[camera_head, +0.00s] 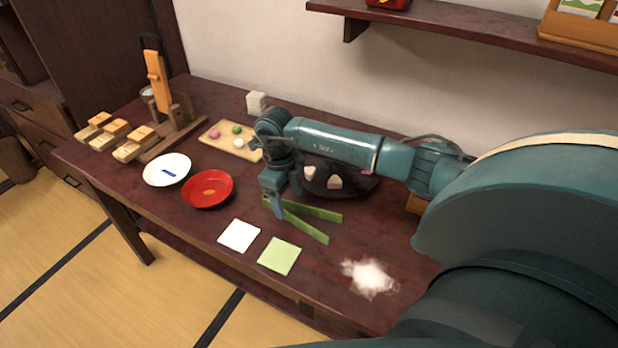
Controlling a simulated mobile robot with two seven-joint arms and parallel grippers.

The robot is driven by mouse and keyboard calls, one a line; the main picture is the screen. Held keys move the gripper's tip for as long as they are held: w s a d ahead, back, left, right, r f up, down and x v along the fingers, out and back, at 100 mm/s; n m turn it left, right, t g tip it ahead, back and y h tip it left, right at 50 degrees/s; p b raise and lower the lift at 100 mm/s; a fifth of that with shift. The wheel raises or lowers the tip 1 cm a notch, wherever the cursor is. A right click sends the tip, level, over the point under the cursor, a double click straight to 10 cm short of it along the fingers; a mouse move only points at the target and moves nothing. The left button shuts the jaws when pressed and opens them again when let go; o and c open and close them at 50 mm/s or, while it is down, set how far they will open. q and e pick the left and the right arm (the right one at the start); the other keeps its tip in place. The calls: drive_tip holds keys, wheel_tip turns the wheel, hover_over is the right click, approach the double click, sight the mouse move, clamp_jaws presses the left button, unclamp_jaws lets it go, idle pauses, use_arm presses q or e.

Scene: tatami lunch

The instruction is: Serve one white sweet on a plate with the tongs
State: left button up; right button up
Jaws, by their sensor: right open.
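The green tongs (312,213) lie on the dark table as a V, with the joined end at the left and the two arms spread to the right. My right gripper (275,210) is open, pointing down at the joined end; I cannot tell if it touches. A white sweet (239,144) sits on a wooden board (218,149) with pink and green ones. Pale pieces (309,172) rest on a dark round tray (352,190), partly hidden by my arm. A white plate with a blue mark (160,180) and a red plate (192,199) stand empty at the left.
A white paper square (239,235) and a green one (279,256) lie near the front edge. White powder (369,278) is spilled at the right. Wooden blocks (121,139) and a wooden stand (157,82) fill the far left. A wall shelf (440,27) hangs above.

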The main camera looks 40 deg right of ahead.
sight(290, 206)
drive_tip(key=shift+f+b, duration=0.3)
drive_tip(key=shift+f, duration=0.55)
drive_tip(key=shift+s+d+f+b, duration=0.15)
drive_tip(key=shift+f+b, duration=0.3)
drive_tip(key=shift+f, duration=0.3)
use_arm(q)
drive_tip(key=shift+d+f+n, duration=0.1)
drive_tip(key=shift+f+n, duration=0.2)
drive_tip(key=shift+f, duration=0.1)
drive_tip(key=shift+r, duration=0.1)
